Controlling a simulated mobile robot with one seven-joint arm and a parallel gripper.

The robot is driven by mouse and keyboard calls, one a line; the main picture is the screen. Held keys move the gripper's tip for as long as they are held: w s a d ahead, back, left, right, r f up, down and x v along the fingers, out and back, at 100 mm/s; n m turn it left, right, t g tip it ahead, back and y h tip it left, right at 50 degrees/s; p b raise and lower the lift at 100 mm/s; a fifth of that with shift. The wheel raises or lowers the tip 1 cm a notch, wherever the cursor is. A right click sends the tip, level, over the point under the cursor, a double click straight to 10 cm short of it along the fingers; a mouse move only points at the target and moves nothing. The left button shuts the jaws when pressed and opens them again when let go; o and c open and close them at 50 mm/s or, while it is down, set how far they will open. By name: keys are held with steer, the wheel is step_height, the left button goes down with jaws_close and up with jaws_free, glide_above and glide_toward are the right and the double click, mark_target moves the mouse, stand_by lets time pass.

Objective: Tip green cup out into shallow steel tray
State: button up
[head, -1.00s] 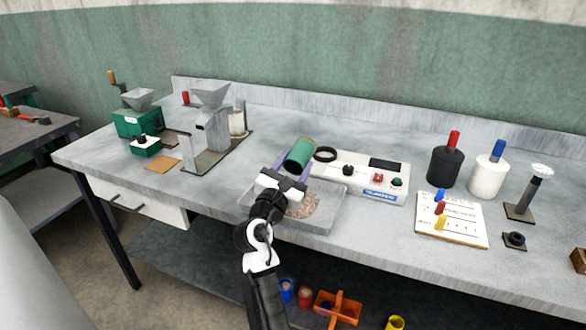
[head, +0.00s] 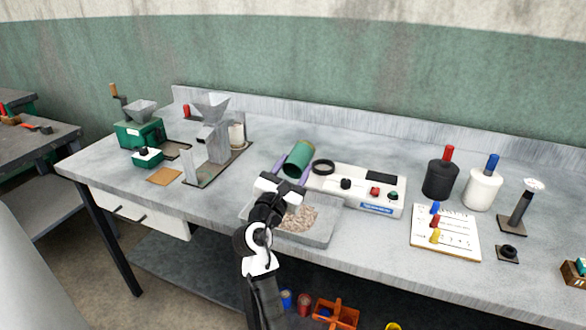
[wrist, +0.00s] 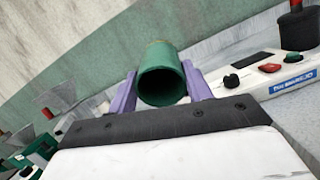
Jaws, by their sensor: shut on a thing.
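The green cup (head: 299,159) is held in my gripper (head: 291,169), whose purple fingers press on both its sides. In the wrist view the cup (wrist: 161,77) lies tilted with its dark open mouth toward the camera, and the gripper's fingers (wrist: 160,92) flank it. No grain shows in its mouth there. The shallow steel tray (head: 324,231) is on the bench below and in front of the cup. Brownish grain (head: 299,218) lies spread on the tray's floor. My arm hides the tray's left part.
A white control box (head: 362,188) and a black ring (head: 323,167) are just right of the cup. A grey hopper machine (head: 213,140) and a green grinder (head: 139,132) stand left. Black (head: 440,180) and white (head: 482,190) bottles stand right. Bench left of the tray is clear.

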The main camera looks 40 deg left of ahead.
mark_target(294, 158)
steer(key=shift+r+p, duration=0.45)
steer(key=shift+r, duration=0.45)
steer(key=shift+r+p, duration=0.2)
steer(key=shift+p, duration=0.85)
steer(key=g+p, duration=0.1)
steer(key=p, duration=0.3)
steer(key=shift+r, duration=0.15)
steer(key=shift+g+h+p, duration=0.3)
steer(key=shift+g+p, duration=0.5)
steer(key=shift+p, duration=0.15)
steer(key=shift+g+b, duration=0.35)
steer(key=shift+g, duration=0.05)
steer(key=g, duration=0.3)
steer(key=shift+h, duration=0.4)
steer(key=g, duration=0.3)
steer(key=shift+w+r+g+h, duration=0.1)
steer(key=shift+r+g+h, duration=0.2)
steer(key=shift+r, duration=0.1)
steer(key=shift+r+g, duration=0.15)
steer(key=shift+g, duration=1.05)
steer(key=shift+a+g, duration=0.15)
steer(key=shift+g, duration=0.15)
steer(key=shift+g+h, duration=0.3)
